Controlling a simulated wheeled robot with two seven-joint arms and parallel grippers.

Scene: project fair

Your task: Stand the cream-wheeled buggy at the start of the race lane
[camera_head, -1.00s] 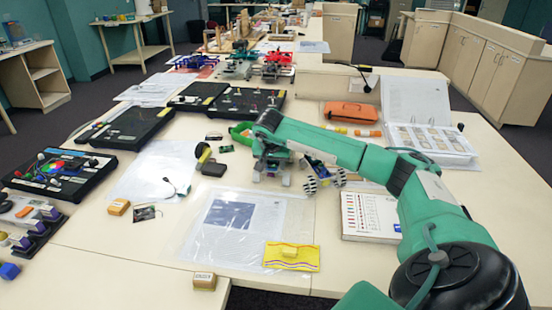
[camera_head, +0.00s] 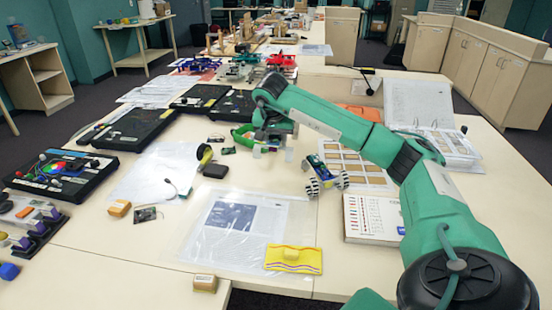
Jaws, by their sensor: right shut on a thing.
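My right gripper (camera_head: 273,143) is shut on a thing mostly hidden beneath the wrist. Pale block-like parts show below it; I cannot tell whether they are fingertips or cream wheels. It is held above the table, just right of a green ring-shaped thing (camera_head: 241,137). A small blue and green buggy (camera_head: 323,173) with pale treaded wheels stands on the table to the right of the gripper and apart from it. I cannot make out a race lane with certainty. My left gripper is not in view.
A board of tan cards (camera_head: 352,163) and an open binder (camera_head: 418,105) lie at the right, partly behind my arm. Black cases (camera_head: 126,129) line the left. A clear sleeve with a printed sheet (camera_head: 236,222) and a yellow packet (camera_head: 293,259) lie in front.

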